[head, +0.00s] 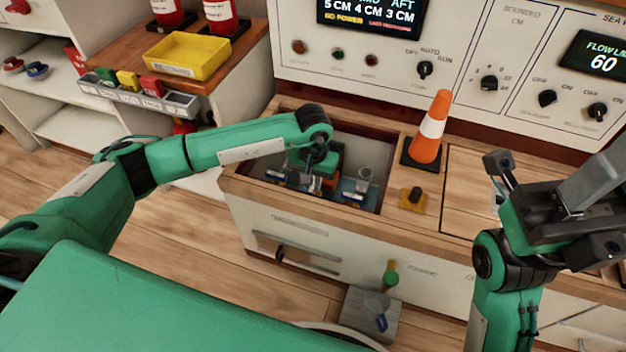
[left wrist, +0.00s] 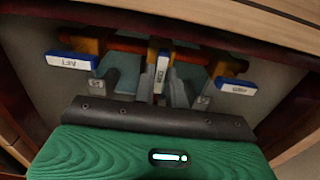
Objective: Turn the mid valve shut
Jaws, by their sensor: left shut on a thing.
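Three valves with blue-and-white handles sit on an orange-red pipe (left wrist: 135,44) inside an open bay in the counter. In the left wrist view the mid valve handle (left wrist: 161,72) stands crosswise to the pipe, between the grey fingers of my left gripper (left wrist: 158,90). The fingers are closed on it. The left handle (left wrist: 72,62) and the right handle (left wrist: 236,86) lie roughly along the pipe. In the head view my left gripper (head: 312,182) reaches down into the bay and hides the mid handle. My right gripper (head: 548,208) is open and empty over the counter at right.
The bay's wooden rim (head: 230,186) surrounds the valves closely. An orange and white cone (head: 431,128) and a small black knob on a yellow plate (head: 414,199) stand right of it. A control panel (head: 455,40) rises behind. A yellow tray (head: 188,54) is at left.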

